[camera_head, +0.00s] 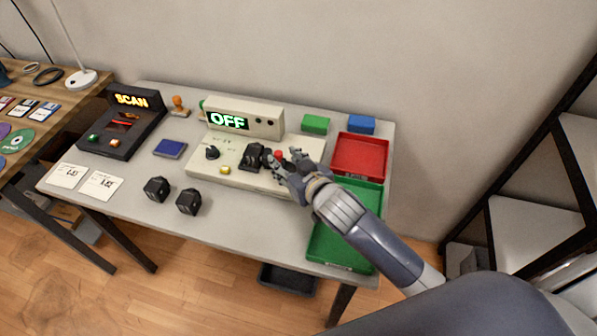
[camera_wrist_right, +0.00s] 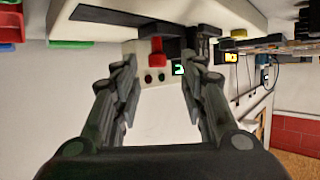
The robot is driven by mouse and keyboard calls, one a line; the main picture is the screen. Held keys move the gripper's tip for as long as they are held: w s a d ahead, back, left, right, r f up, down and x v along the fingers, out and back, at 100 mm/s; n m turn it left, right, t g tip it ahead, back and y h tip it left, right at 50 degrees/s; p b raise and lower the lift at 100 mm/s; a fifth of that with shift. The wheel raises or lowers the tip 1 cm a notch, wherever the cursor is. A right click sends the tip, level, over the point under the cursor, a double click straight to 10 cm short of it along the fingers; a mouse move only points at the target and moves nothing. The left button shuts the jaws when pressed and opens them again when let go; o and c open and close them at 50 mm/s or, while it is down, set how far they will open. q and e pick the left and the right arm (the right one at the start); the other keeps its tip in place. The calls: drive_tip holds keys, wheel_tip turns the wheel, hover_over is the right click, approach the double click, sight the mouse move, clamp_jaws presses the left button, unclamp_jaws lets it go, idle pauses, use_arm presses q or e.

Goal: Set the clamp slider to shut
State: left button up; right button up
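The beige test unit (camera_head: 225,157) stands on the table, and its green display (camera_head: 228,121) reads OFF. A black clamp block (camera_head: 255,157) sits on its base. Just right of it is a small red knob (camera_head: 278,155), which looks like the slider handle. In the right wrist view the red knob (camera_wrist_right: 157,50) stands at a dark slot, beyond and between the fingertips. My right gripper (camera_head: 284,166) is at the right part of the base, close to the knob. It is open and empty in the right wrist view (camera_wrist_right: 161,82). My left gripper is not in view.
A red tray (camera_head: 360,139) and a green tray (camera_head: 374,191) lie right of the unit, the green one partly under my right arm. Two black blocks (camera_head: 157,188) (camera_head: 188,201) stand in front. A black SCAN device (camera_head: 122,126) is at left. The table's front middle (camera_head: 250,225) is clear.

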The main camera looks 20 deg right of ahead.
drive_tip(key=v, duration=0.8)
drive_tip(key=shift+s+r, duration=0.15)
drive_tip(key=shift+s, duration=0.1)
